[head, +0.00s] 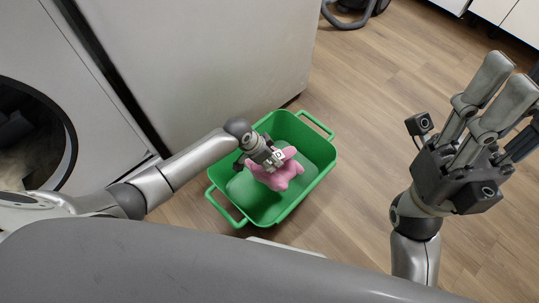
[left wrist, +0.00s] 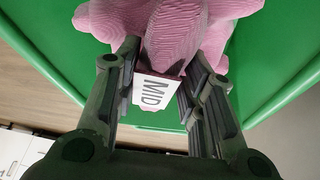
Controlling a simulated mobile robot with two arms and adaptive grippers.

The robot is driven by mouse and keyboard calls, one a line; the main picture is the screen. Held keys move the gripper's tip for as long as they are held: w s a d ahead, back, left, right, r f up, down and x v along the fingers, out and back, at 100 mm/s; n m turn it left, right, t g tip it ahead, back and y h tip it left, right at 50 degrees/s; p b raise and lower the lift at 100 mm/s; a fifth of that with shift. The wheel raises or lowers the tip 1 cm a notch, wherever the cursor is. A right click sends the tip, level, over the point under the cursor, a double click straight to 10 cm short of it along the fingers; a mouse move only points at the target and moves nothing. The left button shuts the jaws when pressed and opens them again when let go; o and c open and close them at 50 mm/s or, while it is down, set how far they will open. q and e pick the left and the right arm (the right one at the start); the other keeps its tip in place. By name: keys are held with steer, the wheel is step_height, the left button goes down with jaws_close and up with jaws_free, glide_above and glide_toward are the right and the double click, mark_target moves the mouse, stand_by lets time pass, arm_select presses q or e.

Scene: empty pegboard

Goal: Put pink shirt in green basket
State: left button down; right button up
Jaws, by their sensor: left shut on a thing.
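The pink shirt (head: 282,174) is bunched up inside the green basket (head: 318,151). My left gripper (head: 275,160) reaches down into the basket and is shut on the shirt. In the left wrist view, the ribbed pink fabric (left wrist: 168,35) is between the fingers, with a white tag marked "MD" (left wrist: 152,91) in front of it. The green basket wall (left wrist: 285,50) is behind. The shirt's underside is hidden in the head view. My right gripper (head: 508,92) is raised at the right, empty, its fingers apart.
The basket stands on the wooden floor (head: 370,100), close to a white appliance (head: 210,60). A round dark door opening (head: 35,130) is at the far left. A dark object (head: 350,12) lies at the top. Floor to the basket's right is clear.

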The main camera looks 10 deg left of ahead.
arm_select(q)
steer(key=shift+f, duration=0.45)
steer(key=c, duration=0.9)
jaws_free()
steer(key=shift+o, duration=0.2)
steer(key=v, duration=1.2)
steer(key=shift+d, duration=0.1)
